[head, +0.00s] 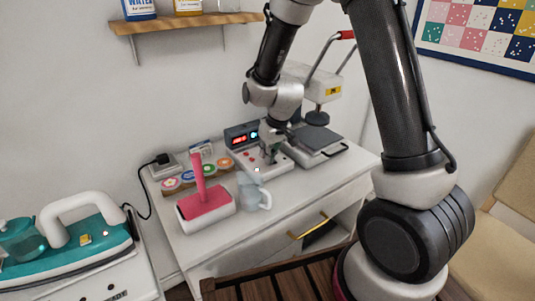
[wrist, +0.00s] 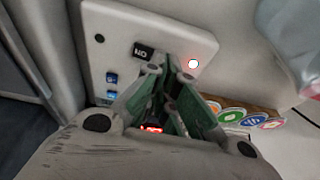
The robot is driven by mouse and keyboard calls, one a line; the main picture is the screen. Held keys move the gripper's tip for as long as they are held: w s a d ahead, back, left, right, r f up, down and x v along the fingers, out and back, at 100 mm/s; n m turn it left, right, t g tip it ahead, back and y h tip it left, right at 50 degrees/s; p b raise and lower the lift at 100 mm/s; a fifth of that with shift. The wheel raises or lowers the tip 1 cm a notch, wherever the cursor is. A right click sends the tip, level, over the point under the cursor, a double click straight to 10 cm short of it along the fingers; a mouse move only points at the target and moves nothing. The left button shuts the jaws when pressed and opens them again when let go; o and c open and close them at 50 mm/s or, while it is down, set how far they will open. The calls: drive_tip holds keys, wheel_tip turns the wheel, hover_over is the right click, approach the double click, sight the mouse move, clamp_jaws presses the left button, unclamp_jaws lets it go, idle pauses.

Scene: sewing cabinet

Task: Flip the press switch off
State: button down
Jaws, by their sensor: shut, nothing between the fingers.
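Whether the tips touch is unclear. The fingers hide part of the panel.
A dark display unit (head: 241,136) with red and green lights stands behind the box. An iron (head: 75,235) is farther left.

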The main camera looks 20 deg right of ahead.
drive_tip(key=shift+s+a+f, duration=0.1)
drive_tip(key=shift+a+f, duration=0.2)
drive_tip(key=shift+f, duration=0.2)
drive_tip(key=shift+d+r, duration=0.1)
drive_tip(key=shift+d, duration=0.1)
drive_tip(key=shift+w+d+r, duration=0.25)
drive_tip(key=shift+w+d, duration=0.05)
drive_tip(key=shift+d, duration=0.3)
drive_tip(key=shift+r, duration=0.3)
drive_tip(key=s+a+r, duration=0.1)
drive_tip(key=r, duration=0.5)
drive_tip(key=s+r, duration=0.2)
drive_tip(key=r, duration=0.4)
drive_tip(key=shift+s+a+r, duration=0.3)
drive_tip(key=shift+a+r, duration=0.05)
